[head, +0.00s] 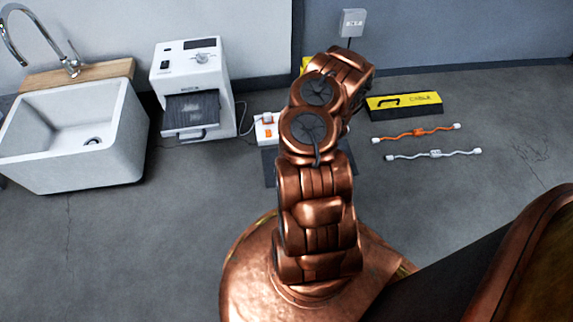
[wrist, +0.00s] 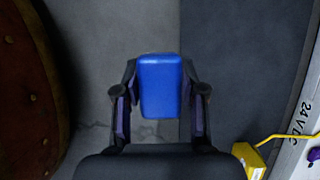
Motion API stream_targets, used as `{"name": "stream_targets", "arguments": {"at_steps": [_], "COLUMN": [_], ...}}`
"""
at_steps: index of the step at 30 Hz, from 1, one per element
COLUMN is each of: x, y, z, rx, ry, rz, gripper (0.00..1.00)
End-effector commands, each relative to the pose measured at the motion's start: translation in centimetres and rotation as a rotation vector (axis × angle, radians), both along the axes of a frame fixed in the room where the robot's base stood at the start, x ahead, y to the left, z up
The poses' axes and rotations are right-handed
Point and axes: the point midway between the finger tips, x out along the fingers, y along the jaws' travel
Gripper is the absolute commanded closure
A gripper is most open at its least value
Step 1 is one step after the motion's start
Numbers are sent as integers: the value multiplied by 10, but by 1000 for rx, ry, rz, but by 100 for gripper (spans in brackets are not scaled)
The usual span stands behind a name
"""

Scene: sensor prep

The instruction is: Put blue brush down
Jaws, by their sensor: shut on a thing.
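The blue brush (wrist: 160,86) shows in the wrist view as a plain blue block between the two fingers. My gripper (wrist: 160,102) is shut on it, with a finger against each side. Below the brush, the grey surface meets the edge of a darker mat (wrist: 228,60). I cannot tell how high the brush is above it.
The wrist view shows a white box marked 24 VDC (wrist: 298,125) and a yellow plug (wrist: 248,159) at right. In the head view, a sink (head: 120,135) and white machine (head: 222,85) stand left; a yellow-black cable case (head: 425,105), orange cable (head: 415,134) and white cable (head: 435,154) lie right.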

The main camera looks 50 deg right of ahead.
Motion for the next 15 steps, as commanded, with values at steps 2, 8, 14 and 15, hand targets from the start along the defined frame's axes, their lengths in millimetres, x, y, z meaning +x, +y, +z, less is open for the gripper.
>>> {"name": "stream_targets", "arguments": {"at_steps": [2, 8, 14, 15], "x": [7, 24, 40, 44], "y": [-8, -19, -34, -36], "z": [-2, -4, -6, -7], "rx": [-6, 0, -5, -4], "ry": [1, -1, 0, -1], "rz": [1, 2, 2, 2], "gripper": [87, 87, 87, 87]}}
